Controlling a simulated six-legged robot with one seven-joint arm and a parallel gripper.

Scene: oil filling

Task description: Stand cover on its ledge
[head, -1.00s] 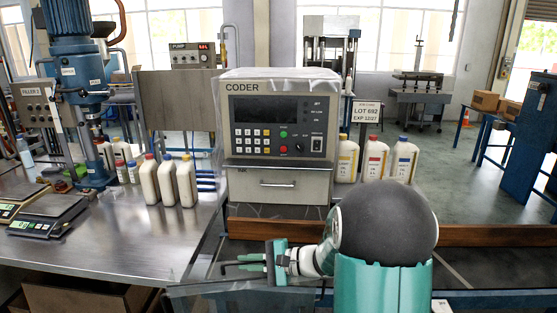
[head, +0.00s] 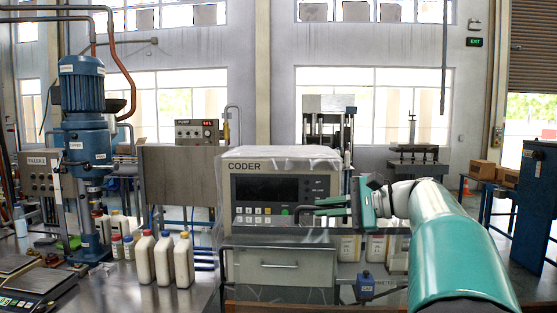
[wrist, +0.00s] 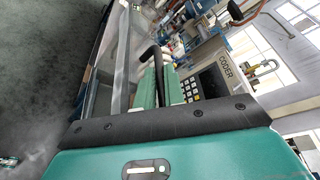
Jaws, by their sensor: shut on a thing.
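The cover (head: 345,268) looks like a clear, faintly tinted panel with grey edges, hanging in front of the coder. Its outline is hard to make out against what shows through it. In the wrist view the clear cover (wrist: 122,62) stretches away from my fingers. My gripper (head: 328,207) is shut on its black handle, in front of the coder's keypad; the green fingers (wrist: 160,85) also show around the handle (wrist: 154,58) in the wrist view. I cannot make out the ledge.
The coder (head: 280,190), draped in clear plastic, stands behind the cover. White bottles (head: 163,260) stand on the steel table to the left. A blue box (head: 365,286) sits low in front. Blue filler machinery (head: 84,140) stands at far left.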

